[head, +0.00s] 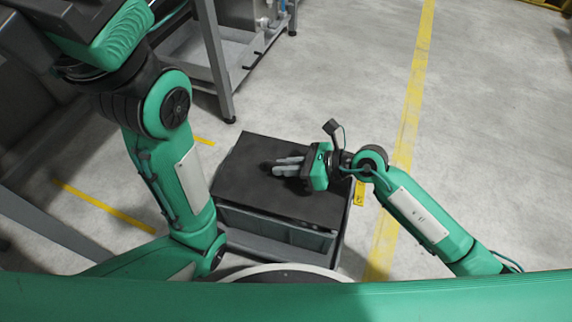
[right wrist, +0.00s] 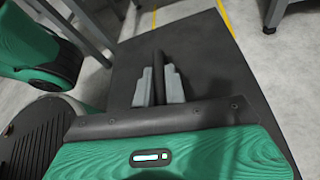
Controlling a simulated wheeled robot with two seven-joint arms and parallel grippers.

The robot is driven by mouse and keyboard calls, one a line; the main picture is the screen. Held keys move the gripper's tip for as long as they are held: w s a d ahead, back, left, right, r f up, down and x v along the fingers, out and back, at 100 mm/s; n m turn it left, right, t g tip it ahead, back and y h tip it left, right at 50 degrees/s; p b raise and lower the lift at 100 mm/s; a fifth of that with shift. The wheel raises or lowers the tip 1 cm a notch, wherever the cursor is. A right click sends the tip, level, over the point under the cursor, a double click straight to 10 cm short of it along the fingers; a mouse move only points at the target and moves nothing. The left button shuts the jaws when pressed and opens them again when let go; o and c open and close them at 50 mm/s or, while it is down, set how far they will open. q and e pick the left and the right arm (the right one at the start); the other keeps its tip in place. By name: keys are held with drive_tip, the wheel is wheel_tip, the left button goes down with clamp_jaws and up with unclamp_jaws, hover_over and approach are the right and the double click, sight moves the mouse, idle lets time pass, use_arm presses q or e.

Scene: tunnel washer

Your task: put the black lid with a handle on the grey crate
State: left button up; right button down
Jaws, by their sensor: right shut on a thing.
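The black lid (head: 255,160) is a flat dark panel lying over the top of the grey crate (head: 275,228). Its edges look roughly lined up with the crate, but I cannot tell whether it rests fully on the rim. My right gripper (head: 278,167) is over the lid's middle, shut on the lid's dark handle (right wrist: 159,70). In the right wrist view, the grey fingers of the right gripper (right wrist: 158,86) stand on both sides of the handle, with the lid (right wrist: 205,60) beneath. My left arm enters at the left, but its fingers do not show.
A grey metal frame with a trough (head: 225,50) stands behind the crate, one leg close to it. Yellow floor lines (head: 414,90) run on the right and left. The concrete floor (head: 490,130) on the right is clear.

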wheel_tip(320, 180, down, 3)
drive_tip(key=shift+r+b, duration=0.2)
drive_tip(key=shift+b, duration=0.8)
drive_tip(key=shift+f+b, duration=0.4)
drive_tip(key=shift+f, duration=0.55)
drive_tip(key=c, duration=1.4)
unclamp_jaws()
drive_tip(key=shift+o, duration=0.2)
